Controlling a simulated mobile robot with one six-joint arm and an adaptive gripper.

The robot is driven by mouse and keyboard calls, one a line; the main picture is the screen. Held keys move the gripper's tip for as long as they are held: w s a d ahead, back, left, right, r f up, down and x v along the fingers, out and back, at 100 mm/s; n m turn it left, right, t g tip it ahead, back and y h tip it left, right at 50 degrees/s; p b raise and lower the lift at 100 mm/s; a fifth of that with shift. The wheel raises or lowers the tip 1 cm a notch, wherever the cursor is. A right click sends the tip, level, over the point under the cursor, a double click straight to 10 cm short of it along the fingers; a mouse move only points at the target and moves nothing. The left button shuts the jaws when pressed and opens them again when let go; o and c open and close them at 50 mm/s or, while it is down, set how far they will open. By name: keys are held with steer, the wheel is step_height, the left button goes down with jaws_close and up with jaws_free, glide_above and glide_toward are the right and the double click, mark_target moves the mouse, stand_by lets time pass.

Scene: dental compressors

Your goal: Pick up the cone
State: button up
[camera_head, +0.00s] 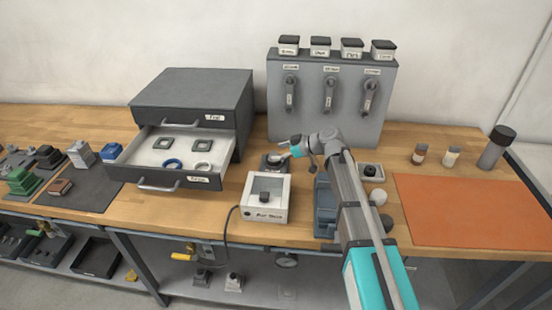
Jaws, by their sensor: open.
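My arm reaches from the lower right toward the back of the workbench. My gripper (280,156) is at its far end, small in the picture, and open. It is just above or beside a dark square block (266,167) with a greyish top; contact cannot be told. No shape is clear enough to be named the cone. A small pale rounded object (378,196) sits right of my arm, but its exact shape cannot be told.
A grey drawer unit (195,95) with its lower drawer (142,158) pulled out stands left. A white box (251,205) stands in front of my gripper. A grey panel (330,125) with levers stands behind. An orange mat (470,210) lies clear at right.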

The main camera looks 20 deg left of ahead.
steer(key=shift+a+f, duration=0.25)
steer(key=shift+a, duration=0.35)
jaws_close()
stand_by(0.4)
steer(key=shift+r, duration=0.2)
